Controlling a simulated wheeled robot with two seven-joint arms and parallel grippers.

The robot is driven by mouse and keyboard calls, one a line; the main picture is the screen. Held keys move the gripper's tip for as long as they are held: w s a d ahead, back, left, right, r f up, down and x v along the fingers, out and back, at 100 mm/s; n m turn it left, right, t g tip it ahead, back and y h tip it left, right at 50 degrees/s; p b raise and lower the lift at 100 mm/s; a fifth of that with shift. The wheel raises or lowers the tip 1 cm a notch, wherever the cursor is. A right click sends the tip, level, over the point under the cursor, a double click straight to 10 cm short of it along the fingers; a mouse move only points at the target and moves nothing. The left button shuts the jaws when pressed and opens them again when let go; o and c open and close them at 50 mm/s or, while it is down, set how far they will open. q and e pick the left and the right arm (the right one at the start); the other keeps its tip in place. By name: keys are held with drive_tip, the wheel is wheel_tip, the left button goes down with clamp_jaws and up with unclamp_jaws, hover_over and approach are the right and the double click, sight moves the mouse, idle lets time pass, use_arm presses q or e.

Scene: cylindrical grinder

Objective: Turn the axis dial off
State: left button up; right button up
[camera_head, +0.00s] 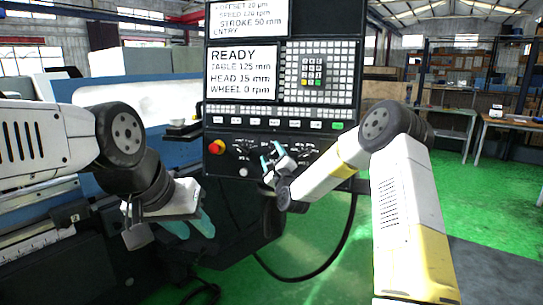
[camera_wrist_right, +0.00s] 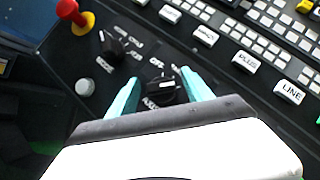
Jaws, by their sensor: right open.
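The control panel (camera_head: 230,163) faces me. In the right wrist view a black dial (camera_wrist_right: 158,96) with a white pointer mark sits between the teal fingertips of my right gripper (camera_wrist_right: 160,92). An OFF label is beside it; the label below it is partly hidden, so I cannot read it as the axis label. My right gripper (camera_head: 272,162) is open in front of the panel's dial row, with a finger on each side of the dial; contact is not clear. My left gripper (camera_head: 192,226) hangs low at the left, away from the panel, and its finger gap is unclear.
A red emergency knob (camera_head: 215,146) on a yellow base and a mode dial (camera_wrist_right: 113,48) lie left of the gripped area. A row of white buttons (camera_head: 266,122) runs above the dials. The screen (camera_head: 242,73) reads READY.

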clamp_jaws()
drive_tip(key=shift+n+g+y, duration=0.3)
drive_tip(key=n+g+y, duration=0.1)
drive_tip(key=n+g, duration=0.1)
drive_tip(key=n, duration=0.2)
drive_tip(key=shift+r, duration=0.1)
drive_tip(key=n+g, duration=0.2)
drive_tip(key=n, duration=0.1)
drive_tip(key=shift+n+g, duration=0.3)
drive_tip(key=n+g, duration=0.1)
drive_tip(key=n, duration=0.1)
drive_tip(key=n+g+h, duration=0.1)
drive_tip(key=n, duration=0.1)
drive_tip(key=shift+a+g+h, duration=0.15)
drive_tip(key=shift+g+h, duration=0.15)
drive_tip(key=shift+g, duration=0.1)
drive_tip(key=shift+n+g+h, duration=0.6)
drive_tip(key=shift+n+h, duration=0.1)
drive_tip(key=shift+n, duration=0.2)
